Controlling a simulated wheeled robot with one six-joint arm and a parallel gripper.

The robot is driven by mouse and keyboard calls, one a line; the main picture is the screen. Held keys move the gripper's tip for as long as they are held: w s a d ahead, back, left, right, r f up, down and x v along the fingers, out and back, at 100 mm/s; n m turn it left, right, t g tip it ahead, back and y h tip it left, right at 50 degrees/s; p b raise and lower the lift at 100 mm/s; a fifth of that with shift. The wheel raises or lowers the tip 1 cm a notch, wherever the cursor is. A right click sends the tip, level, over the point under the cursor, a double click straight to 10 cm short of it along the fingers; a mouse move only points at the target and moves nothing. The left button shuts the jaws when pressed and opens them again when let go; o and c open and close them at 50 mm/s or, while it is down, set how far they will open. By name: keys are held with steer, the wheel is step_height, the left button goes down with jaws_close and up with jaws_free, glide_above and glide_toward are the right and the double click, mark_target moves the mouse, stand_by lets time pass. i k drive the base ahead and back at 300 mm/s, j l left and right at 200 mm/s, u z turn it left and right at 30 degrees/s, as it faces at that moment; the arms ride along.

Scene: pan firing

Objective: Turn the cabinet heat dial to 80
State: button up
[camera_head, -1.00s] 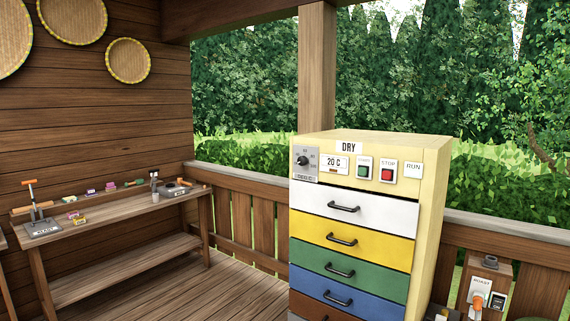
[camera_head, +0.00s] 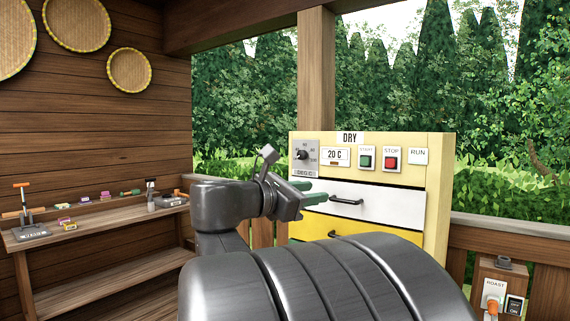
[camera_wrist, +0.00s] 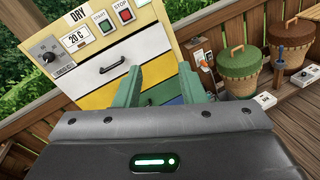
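The yellow drying cabinet (camera_head: 437,150) stands ahead, labelled DRY. Its heat dial (camera_head: 303,155) is a dark knob on a grey plate at the top left of the front panel. The dial also shows in the wrist view (camera_wrist: 48,57). The display (camera_head: 335,156) beside it reads 20 C. My gripper (camera_head: 316,192) is below and close to the dial, in front of the white top drawer (camera_head: 385,203). In the wrist view its two green fingers (camera_wrist: 152,88) stand apart with nothing between them. The fingers look clear of the dial.
A green START button (camera_head: 366,161) and a red STOP button (camera_head: 390,161) sit right of the display. Drawer handles (camera_head: 346,200) stick out below. A ROAST switch box (camera_head: 496,290) is at the right. Lidded baskets (camera_wrist: 240,68) stand right in the wrist view.

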mark_target(302, 154)
steer(key=i+l+u, duration=0.1)
steer(key=i, duration=0.35)
steer(key=i+l+u, duration=0.15)
steer(key=i, duration=0.35)
steer(key=i+l+u, duration=0.1)
steer(key=i+l, duration=0.15)
steer(key=i, duration=0.2)
steer(key=i+l+u, duration=0.1)
steer(key=i+l, duration=0.2)
steer(key=i, duration=0.1)
